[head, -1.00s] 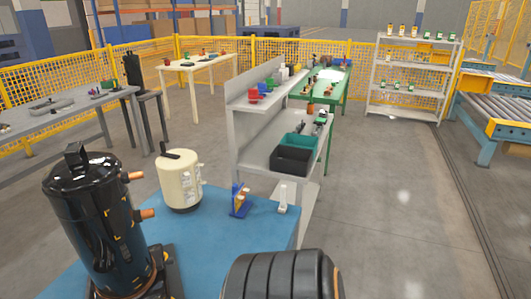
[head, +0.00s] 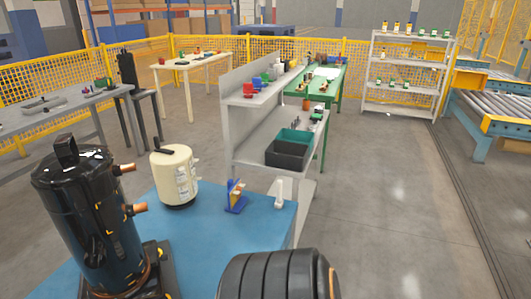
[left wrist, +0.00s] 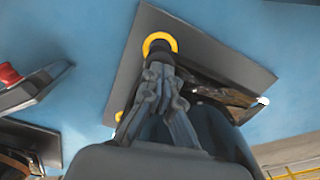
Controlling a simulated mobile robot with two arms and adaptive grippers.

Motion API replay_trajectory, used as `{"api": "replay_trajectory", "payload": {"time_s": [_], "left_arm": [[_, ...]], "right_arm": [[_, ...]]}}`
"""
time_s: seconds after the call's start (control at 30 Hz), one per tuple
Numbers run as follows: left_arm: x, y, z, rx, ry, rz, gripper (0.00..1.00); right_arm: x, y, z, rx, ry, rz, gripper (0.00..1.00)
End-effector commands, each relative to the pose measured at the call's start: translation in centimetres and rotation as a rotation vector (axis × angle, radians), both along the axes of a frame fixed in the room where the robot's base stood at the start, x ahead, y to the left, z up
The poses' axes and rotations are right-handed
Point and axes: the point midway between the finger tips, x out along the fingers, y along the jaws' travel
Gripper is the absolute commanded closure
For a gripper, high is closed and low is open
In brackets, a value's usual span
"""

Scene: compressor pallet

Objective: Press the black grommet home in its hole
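In the left wrist view, my left gripper (left wrist: 161,70) has its two fingers drawn together. Their tips are right by a short black piece, seemingly the grommet (left wrist: 157,48), and nothing shows held between them. The black piece sits inside a yellow ring (left wrist: 148,39) on a dark grey plate (left wrist: 205,55). The fingers hide part of it, so I cannot tell how deep it sits or whether the tips touch it. Neither gripper shows in the head view.
In the left wrist view, a red knob-like part (left wrist: 9,73) sits on another grey plate at left. In the head view, a black compressor (head: 85,215) and a cream tank (head: 172,178) stand by a blue surface (head: 215,245).

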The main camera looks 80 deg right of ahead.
Motion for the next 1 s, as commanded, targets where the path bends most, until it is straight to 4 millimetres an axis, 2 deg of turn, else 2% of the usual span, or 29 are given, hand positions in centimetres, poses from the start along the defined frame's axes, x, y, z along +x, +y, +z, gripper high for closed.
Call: {"api": "replay_trajectory", "payload": {"time_s": [0.1, 0.47, 0.63, 0.73, 1.0], "left_arm": [[-0.4, 0.0, 1.2, 0.002, 0.011, -0.001, 1.00], [-0.2, 0.0, 4.6, 0.000, 0.004, 0.000, 1.00], [-0.1, 0.0, 4.8, 0.001, 0.003, -0.001, 1.00], [0.0, -0.1, 5.8, -0.001, 0.001, -0.001, 1.00], [0.0, 0.0, 11.3, -0.001, -0.001, -0.001, 1.00]], "right_arm": [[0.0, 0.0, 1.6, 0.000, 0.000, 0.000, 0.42], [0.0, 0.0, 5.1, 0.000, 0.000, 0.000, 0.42], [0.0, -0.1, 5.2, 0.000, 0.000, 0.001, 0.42], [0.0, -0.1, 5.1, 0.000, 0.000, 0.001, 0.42], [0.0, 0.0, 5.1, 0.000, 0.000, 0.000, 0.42]]}}
